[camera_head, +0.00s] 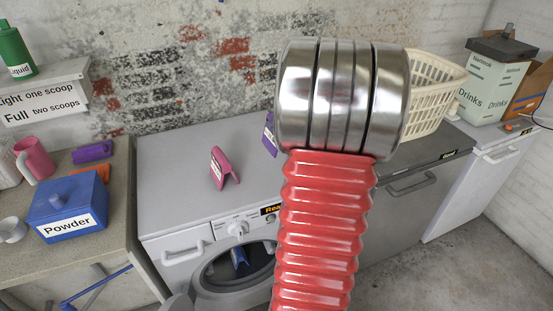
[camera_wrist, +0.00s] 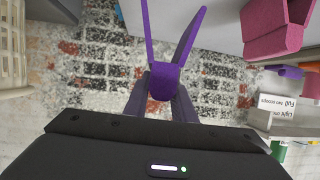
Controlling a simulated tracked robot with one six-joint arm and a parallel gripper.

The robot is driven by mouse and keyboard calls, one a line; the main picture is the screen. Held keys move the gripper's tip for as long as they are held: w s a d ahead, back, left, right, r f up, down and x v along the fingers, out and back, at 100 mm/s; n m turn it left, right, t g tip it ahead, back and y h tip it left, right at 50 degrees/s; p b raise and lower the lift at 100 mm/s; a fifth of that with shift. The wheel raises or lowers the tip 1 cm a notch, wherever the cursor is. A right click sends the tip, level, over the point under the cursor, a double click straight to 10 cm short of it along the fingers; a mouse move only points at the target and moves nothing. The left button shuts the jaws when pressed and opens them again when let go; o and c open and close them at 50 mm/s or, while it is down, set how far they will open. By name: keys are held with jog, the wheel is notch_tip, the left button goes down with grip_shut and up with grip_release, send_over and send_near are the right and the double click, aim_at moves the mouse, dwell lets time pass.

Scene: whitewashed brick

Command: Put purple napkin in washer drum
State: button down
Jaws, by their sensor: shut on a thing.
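The purple napkin (camera_wrist: 164,84) is a folded, tent-like piece pinched between the fingers of my gripper (camera_wrist: 163,92) in the wrist view. In the head view part of the purple napkin (camera_head: 270,137) shows above the back of the washer, left of my arm, which hides the rest and my gripper. The white washer (camera_head: 180,252) stands below, its round drum opening (camera_head: 215,270) facing front. A blue item (camera_head: 239,257) shows in the opening. My arm covers the opening's right side.
A pink folded napkin (camera_head: 222,168) stands on the washer top; it also shows in the wrist view (camera_wrist: 272,28). On the left counter are a blue Powder box (camera_head: 66,208), a pink mug (camera_head: 36,158) and a purple item (camera_head: 92,152). A cream basket (camera_head: 430,95) sits right of my arm.

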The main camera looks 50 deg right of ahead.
jog(key=shift+f, duration=2.1)
jog(key=shift+f, duration=0.1)
jog(key=shift+f, duration=2.2)
jog(key=shift+f, duration=0.15)
jog(key=c, duration=1.5)
grip_release()
jog(key=shift+s, duration=0.1)
jog(key=v, duration=1.3)
jog(key=shift+s+a+r, duration=0.2)
jog(key=shift+s+a, duration=0.05)
jog(key=shift+a, duration=0.05)
jog(key=shift+w, duration=0.15)
